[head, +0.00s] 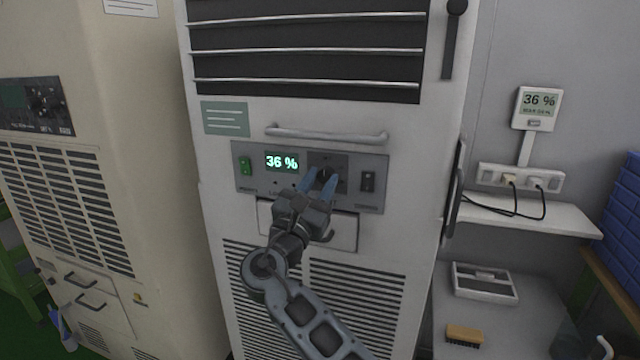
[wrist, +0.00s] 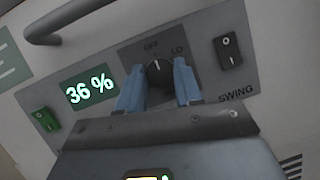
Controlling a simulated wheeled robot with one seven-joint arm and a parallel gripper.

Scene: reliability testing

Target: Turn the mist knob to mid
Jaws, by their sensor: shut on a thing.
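The mist knob (wrist: 158,71) is a dark round dial on the panel, seen between my blue fingertips in the wrist view. Its pale pointer mark points up, close to the OFF label; LO is printed to the right of OFF. Any other position labels are hidden or unreadable. My gripper (head: 319,182) reaches the control panel (head: 376,203) of the white cabinet and is shut on the knob, one finger on each side. In the head view the fingers largely cover the knob.
A lit 36 % display (head: 281,162) and a green switch (head: 245,165) sit left of the knob. A black SWING switch (head: 368,181) is close on its right. A bar handle (head: 326,135) sticks out above the panel. A wall meter (head: 538,107) also reads 36 %.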

